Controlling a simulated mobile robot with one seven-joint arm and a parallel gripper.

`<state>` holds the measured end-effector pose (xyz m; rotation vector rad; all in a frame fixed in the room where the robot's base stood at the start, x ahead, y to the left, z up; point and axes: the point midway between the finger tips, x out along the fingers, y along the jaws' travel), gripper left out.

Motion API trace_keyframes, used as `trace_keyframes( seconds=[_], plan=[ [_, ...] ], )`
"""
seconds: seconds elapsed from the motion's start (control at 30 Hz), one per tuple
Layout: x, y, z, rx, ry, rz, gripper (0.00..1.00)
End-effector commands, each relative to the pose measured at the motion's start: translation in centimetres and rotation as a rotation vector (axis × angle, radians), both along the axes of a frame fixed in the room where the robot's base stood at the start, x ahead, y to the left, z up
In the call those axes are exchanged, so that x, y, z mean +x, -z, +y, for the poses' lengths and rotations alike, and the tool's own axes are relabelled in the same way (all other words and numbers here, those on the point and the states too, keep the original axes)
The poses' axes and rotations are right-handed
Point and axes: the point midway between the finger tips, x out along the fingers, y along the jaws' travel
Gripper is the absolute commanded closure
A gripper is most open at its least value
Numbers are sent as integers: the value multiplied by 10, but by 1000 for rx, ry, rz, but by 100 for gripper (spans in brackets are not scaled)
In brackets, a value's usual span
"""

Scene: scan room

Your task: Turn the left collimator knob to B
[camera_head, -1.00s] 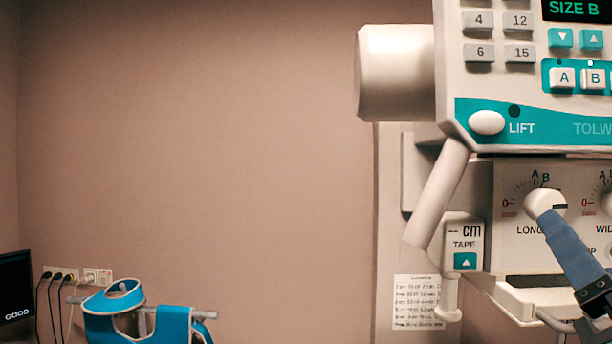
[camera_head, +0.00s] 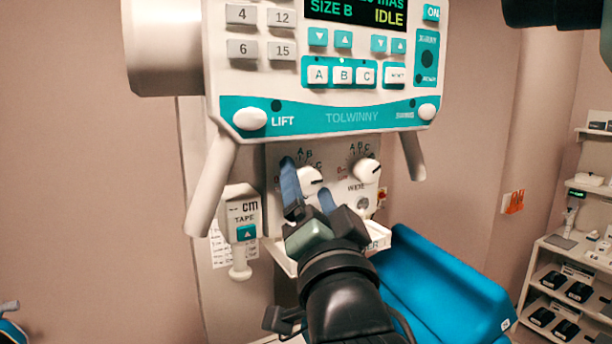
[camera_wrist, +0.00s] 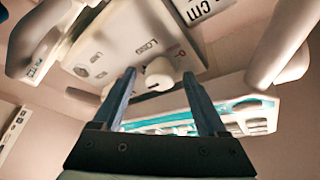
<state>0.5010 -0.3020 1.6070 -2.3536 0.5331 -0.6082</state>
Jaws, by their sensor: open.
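The left collimator knob (camera_head: 311,180) is a white round knob on the panel under the console, with A, B and C printed above it. Its dark mark faces right, near and a little below C. The right knob (camera_head: 367,170) sits beside it. My gripper (camera_head: 309,182) is open, with one blue finger left of the left knob and the other at its lower right. In the wrist view the left knob (camera_wrist: 158,73) shows between the open fingers (camera_wrist: 160,82), near their tips. I cannot tell whether either finger touches it.
The console (camera_head: 325,115) overhangs the knobs, with slanted handles (camera_head: 212,188) at both sides. Its screen reads SIZE B and IDLE. A tape box (camera_head: 243,215) hangs at left. A blue padded surface (camera_head: 440,285) lies at lower right, with shelves (camera_head: 575,285) beyond.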

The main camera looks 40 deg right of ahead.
Motion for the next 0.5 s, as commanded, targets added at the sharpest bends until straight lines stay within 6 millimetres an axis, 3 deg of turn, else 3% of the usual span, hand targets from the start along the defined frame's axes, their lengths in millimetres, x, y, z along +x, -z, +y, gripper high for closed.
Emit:
trace_keyframes(
  seconds=[0.27,0.5],
  plan=[
    [1,0,-1,0,1,-1,25],
    [1,0,-1,0,0,0,66]
  ],
)
